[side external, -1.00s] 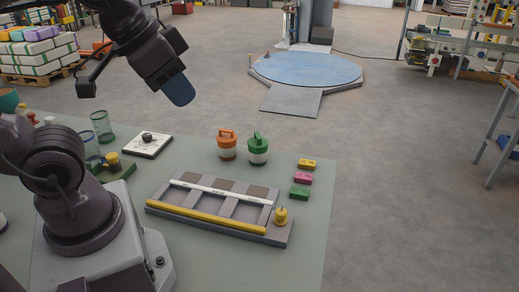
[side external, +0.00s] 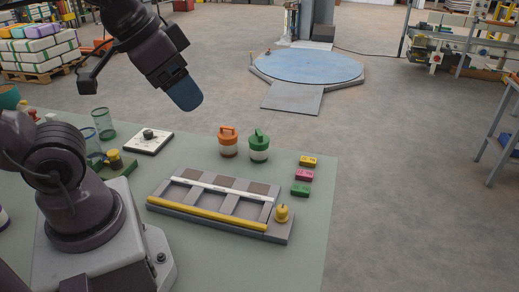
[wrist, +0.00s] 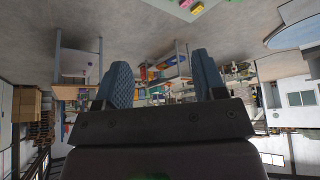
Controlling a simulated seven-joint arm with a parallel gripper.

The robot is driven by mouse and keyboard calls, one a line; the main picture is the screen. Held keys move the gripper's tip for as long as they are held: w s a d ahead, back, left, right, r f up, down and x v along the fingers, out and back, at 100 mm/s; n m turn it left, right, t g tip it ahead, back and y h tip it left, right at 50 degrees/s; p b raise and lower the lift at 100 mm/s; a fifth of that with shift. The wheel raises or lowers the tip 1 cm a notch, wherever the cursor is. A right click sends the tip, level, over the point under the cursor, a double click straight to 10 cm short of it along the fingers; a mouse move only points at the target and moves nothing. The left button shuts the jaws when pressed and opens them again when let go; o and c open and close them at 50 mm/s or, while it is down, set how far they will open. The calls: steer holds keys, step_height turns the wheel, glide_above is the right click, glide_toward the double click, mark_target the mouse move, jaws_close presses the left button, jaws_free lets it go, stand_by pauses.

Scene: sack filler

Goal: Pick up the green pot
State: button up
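The green pot (side external: 259,147) has a green lid with a handle and a pale band low on its body. It stands upright on the table, just right of a similar orange pot (side external: 228,141). My gripper (side external: 187,96) is in the air above and to the left of both pots, apart from them. In the wrist view its two blue textured fingers (wrist: 163,80) stand apart with nothing between them. The wrist view looks out over the hall, and I cannot make out the green pot there.
A grey slotted tray (side external: 160,207) with a yellow bar and a yellow knobbed piece (side external: 281,213) lies in front of the pots. Yellow, pink and green blocks (side external: 302,175) lie to the right. A white plate with a black knob (side external: 150,139) and glass cylinders (side external: 103,123) are left.

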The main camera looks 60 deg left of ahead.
steer(key=o, duration=0.5)
steer(key=shift+f, duration=0.1)
steer(key=n+g+y, duration=0.3)
steer(key=n, duration=0.7)
glide_toward(259, 141)
steer(key=x, duration=0.6)
steer(key=shift+w+a+f, duration=0.1)
steer(key=shift+w+a, duration=0.15)
steer(key=shift+a, duration=0.1)
steer(key=shift+a+x, duration=0.15)
steer(key=shift+x, duration=1.2)
steer(key=shift+a+x, duration=0.15)
steer(key=shift+x, duration=1.2)
